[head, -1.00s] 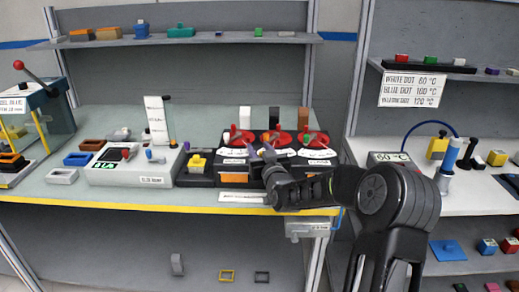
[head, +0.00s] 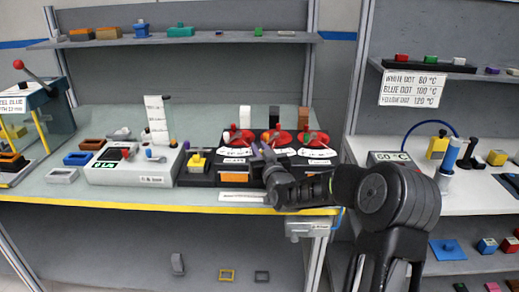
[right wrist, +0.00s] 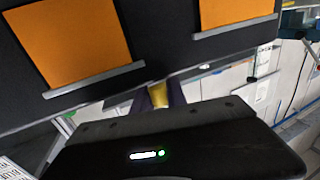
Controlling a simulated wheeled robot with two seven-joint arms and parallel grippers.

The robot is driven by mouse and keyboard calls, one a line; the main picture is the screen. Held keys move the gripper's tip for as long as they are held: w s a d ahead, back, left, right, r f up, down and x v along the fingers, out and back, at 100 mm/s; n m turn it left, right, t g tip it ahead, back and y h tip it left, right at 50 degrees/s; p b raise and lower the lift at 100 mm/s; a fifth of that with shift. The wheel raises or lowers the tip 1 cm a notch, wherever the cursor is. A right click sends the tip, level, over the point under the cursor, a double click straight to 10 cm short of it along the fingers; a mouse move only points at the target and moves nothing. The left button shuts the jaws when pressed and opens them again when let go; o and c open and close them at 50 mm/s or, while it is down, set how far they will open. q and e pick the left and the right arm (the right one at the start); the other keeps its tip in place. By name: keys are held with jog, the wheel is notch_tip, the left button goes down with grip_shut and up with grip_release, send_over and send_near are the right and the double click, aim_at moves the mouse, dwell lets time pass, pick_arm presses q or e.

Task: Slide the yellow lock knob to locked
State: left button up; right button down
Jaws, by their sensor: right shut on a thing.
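The dashboard module (head: 205,183) is black and stands near the table's front edge, with red round dials (head: 271,137) on white plates above it. My right gripper (head: 264,152) reaches to its front from the right. In the right wrist view, the purple fingers of my right gripper (right wrist: 160,98) are shut on the yellow lock knob (right wrist: 158,94), just past the module's black edge. Only a small part of the knob shows; in the head view my gripper and arm hide it. Orange panels (right wrist: 70,45) show on the module's black face. My left gripper is out of view.
A yellow block on a black base (head: 197,162) stands just left of the dials. A white device with a green display (head: 130,170) is further left. The table's yellow front edge (head: 150,207) runs below. A shelf with small objects (head: 180,39) is above.

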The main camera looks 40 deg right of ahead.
aim_at(245, 156)
jog(key=shift+a, duration=0.1)
dwell(0.6)
jog(key=w+a+b, duration=0.2)
jog(key=a, duration=0.1)
jog(key=shift+w+f, duration=0.1)
jog(key=shift+w, duration=0.1)
jog(key=shift+w+a, duration=0.15)
jog(key=shift+a, duration=0.1)
jog(key=shift+d, duration=0.1)
jog(key=c, duration=1.4)
grip_release()
jog(key=shift+o, duration=0.3)
